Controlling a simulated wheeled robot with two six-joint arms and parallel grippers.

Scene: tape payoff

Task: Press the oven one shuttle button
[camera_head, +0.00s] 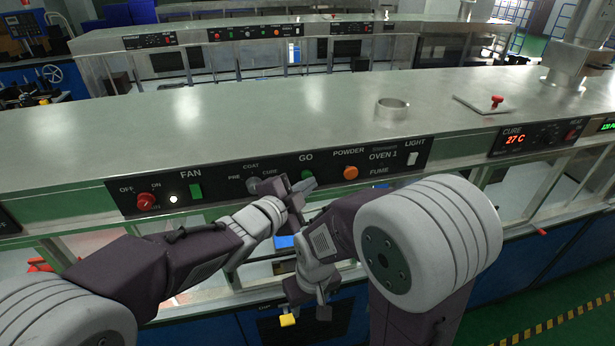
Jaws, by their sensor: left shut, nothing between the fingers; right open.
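The oven one control panel (225,185) runs along the front edge of the steel counter. It carries a red knob (146,201), a lit white lamp (173,199), a green FAN button (196,191), a green button under GO (307,174), an orange POWDER button (350,173) and a white LIGHT switch (412,158). I cannot read a shuttle label. My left gripper (304,186) is shut and empty, just below the GO button and partly over the panel; I cannot tell whether it touches. My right gripper (305,317) is open and empty, lower down, pointing downward.
The counter top (250,115) is mostly bare, with a metal ring (392,108) and a red-handled plate (485,103) on it. A CURE panel (535,137) reading 27 C is at the right. My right forearm hides part of the front below the panel.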

